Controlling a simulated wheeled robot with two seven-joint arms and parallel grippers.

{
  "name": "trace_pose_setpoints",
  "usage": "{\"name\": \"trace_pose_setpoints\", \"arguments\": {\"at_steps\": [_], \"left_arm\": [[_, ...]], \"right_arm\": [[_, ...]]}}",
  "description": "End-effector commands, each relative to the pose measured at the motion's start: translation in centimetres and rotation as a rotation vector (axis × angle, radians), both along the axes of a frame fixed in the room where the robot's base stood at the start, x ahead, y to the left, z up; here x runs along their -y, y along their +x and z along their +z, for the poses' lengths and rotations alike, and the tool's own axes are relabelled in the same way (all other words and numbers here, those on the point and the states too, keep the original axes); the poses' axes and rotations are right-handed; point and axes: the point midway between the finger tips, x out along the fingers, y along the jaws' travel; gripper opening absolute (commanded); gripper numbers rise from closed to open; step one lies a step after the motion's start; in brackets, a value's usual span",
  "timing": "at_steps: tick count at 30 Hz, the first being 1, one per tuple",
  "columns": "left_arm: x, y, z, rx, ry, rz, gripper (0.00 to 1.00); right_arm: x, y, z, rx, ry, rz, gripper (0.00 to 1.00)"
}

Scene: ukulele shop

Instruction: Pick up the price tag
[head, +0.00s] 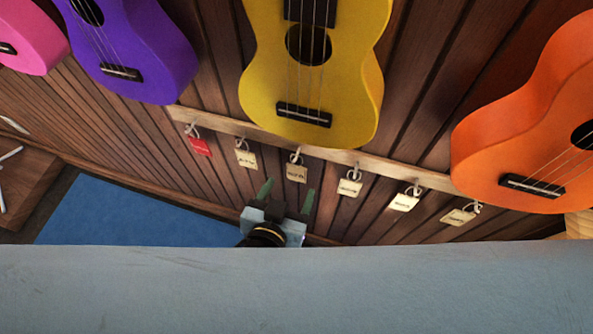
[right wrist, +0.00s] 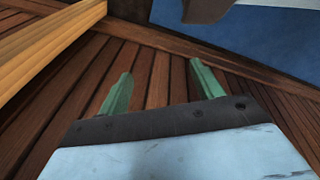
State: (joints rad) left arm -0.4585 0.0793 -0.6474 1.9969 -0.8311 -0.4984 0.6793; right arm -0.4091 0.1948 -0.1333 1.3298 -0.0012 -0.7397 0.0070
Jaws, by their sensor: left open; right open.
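Several price tags hang by rings from a wooden rail (head: 335,155) on the slatted wall. The leftmost tag is red (head: 200,146); the others are cream or tan, with small dark print too blurred to read. My right gripper (right wrist: 160,86) is open and empty in the right wrist view, with no tag there.
Purple (head: 140,50), yellow (head: 310,70) and orange (head: 530,120) ukuleles hang above the rail, with a pink one (head: 30,35) at far left. A blue area (head: 120,215) lies lower left. A pale wooden beam (right wrist: 45,45) is left of my right gripper.

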Motion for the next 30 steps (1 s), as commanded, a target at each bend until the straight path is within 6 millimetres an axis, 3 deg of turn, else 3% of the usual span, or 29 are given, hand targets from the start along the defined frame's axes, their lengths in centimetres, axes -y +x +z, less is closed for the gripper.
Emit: {"name": "trace_pose_setpoints", "arguments": {"at_steps": [3,11,21,30], "left_arm": [[0.5,1.6,-0.8,0.002,0.001,-0.001,0.67],[0.8,3.0,-1.3,-0.001,0.001,0.0,0.67],[1.7,6.8,-2.9,0.0,0.002,-0.001,0.67],[1.8,7.1,-2.9,-0.002,0.0,-0.001,0.67]], "right_arm": [[-0.1,0.6,0.5,0.006,0.001,-0.002,0.66],[-0.2,1.2,1.2,0.011,0.0,-0.005,0.66],[-0.6,3.0,3.6,0.031,0.0,-0.012,0.66],[-0.6,3.2,4.1,0.033,0.0,-0.013,0.66]]}}
